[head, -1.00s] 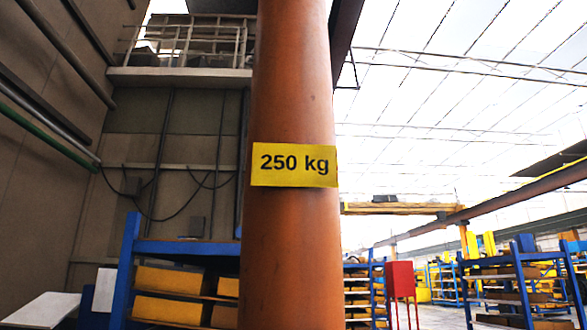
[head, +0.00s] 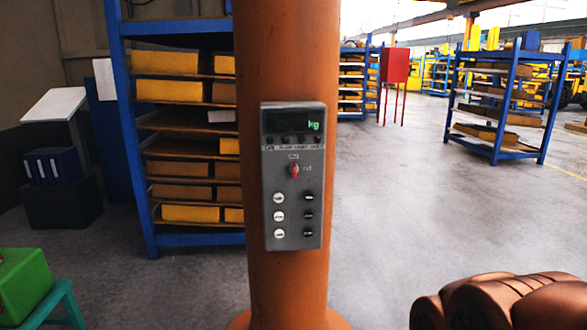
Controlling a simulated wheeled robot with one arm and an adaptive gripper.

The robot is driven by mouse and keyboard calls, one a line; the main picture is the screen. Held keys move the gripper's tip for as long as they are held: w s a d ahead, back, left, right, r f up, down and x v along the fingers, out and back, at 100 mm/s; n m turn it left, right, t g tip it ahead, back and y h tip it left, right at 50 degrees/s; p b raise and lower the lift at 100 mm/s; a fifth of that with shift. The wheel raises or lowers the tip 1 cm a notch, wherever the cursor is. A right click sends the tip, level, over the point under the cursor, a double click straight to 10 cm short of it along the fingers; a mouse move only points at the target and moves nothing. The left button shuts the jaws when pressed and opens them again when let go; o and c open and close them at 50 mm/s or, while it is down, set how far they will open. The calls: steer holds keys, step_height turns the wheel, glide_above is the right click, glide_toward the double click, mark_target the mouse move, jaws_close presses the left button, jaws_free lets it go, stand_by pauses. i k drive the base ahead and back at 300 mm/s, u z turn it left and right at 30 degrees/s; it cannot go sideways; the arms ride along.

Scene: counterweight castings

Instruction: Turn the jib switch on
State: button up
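The jib's control box (head: 293,177) is a grey panel fixed to the front of the orange column (head: 285,60) in the middle of the head view. A dark display (head: 293,121) at its top shows green "kg" lettering. Below it is a red switch knob (head: 294,170), standing about upright, with small markings above it and to its right that are too small to read surely. Two columns of round buttons, pale on the left and dark on the right, sit lower down. My gripper is not in view.
Blue shelving (head: 130,130) with yellow and brown boxes stands behind the column on the left. A green box (head: 22,284) is at the lower left. Brown rounded castings (head: 510,300) lie at the lower right. A red cabinet (head: 396,66) stands farther back. Open floor (head: 400,200) lies right of the column.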

mark_target(294, 168)
steer(key=k, duration=1.3)
steer(key=u, duration=0.7)
steer(key=i, duration=0.65)
steer(key=u, duration=0.8)
steer(key=i, duration=0.8)
steer(key=z, duration=0.65)
steer(key=i, duration=0.65)
steer(key=z, duration=0.65)
